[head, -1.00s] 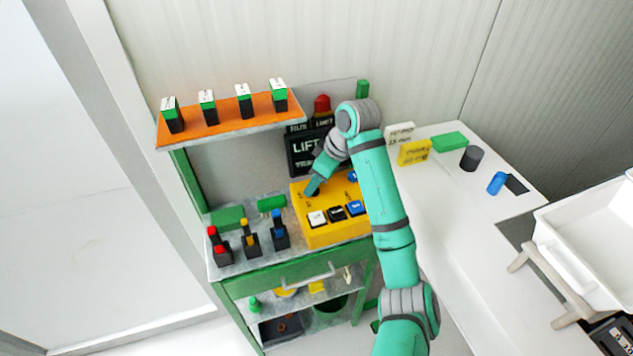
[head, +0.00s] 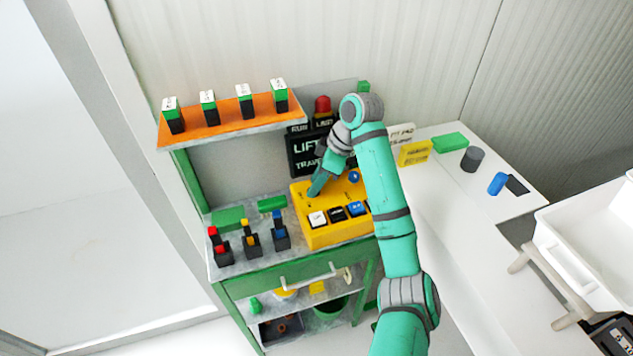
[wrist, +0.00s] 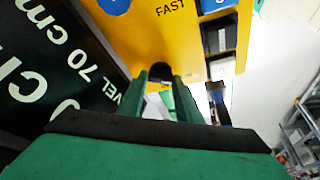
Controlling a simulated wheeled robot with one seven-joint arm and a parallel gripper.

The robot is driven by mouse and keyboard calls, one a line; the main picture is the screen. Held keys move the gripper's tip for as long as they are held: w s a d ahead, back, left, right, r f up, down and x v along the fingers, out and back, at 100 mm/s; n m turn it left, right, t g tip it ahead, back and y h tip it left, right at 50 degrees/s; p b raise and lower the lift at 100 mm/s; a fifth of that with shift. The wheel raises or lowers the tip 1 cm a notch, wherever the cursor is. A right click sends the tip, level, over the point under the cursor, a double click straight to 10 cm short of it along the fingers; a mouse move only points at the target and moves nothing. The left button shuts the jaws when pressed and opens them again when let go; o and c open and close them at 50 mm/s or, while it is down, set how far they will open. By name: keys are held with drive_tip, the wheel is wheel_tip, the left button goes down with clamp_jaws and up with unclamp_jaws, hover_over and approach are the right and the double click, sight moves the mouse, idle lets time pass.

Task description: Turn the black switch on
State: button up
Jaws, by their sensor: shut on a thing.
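The yellow control box (head: 325,236) sits on the green bench, with a white, a black (head: 337,214) and a blue rocker switch in a row along its front. My gripper (head: 315,192) reaches down to the upper left of the box's top face. In the wrist view, my gripper's green fingers (wrist: 161,82) are closed around a round black knob (wrist: 160,71) on the yellow face, beside the printed word FAST. Most of the knob is hidden by the fingers, so its setting cannot be read.
A blue knob (head: 354,176) sits at the box's right. A black LIFT sign (head: 304,150) stands behind it. Red, yellow and blue-topped levers (head: 250,241) stand at the left. An orange shelf (head: 232,124) with several green-black blocks hangs above.

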drive_tip(key=shift+r, duration=0.1)
drive_tip(key=o, duration=1)
drive_tip(key=shift+o, duration=0.2)
drive_tip(key=shift+d, duration=0.15)
drive_tip(key=shift+a, duration=0.25)
drive_tip(key=w+v, duration=0.1)
drive_tip(key=v, duration=0.9)
drive_tip(key=shift+s+d+r, duration=0.25)
drive_tip(key=shift+s+d, duration=0.05)
drive_tip(key=shift+s, duration=0.2)
drive_tip(key=shift+w, duration=0.1)
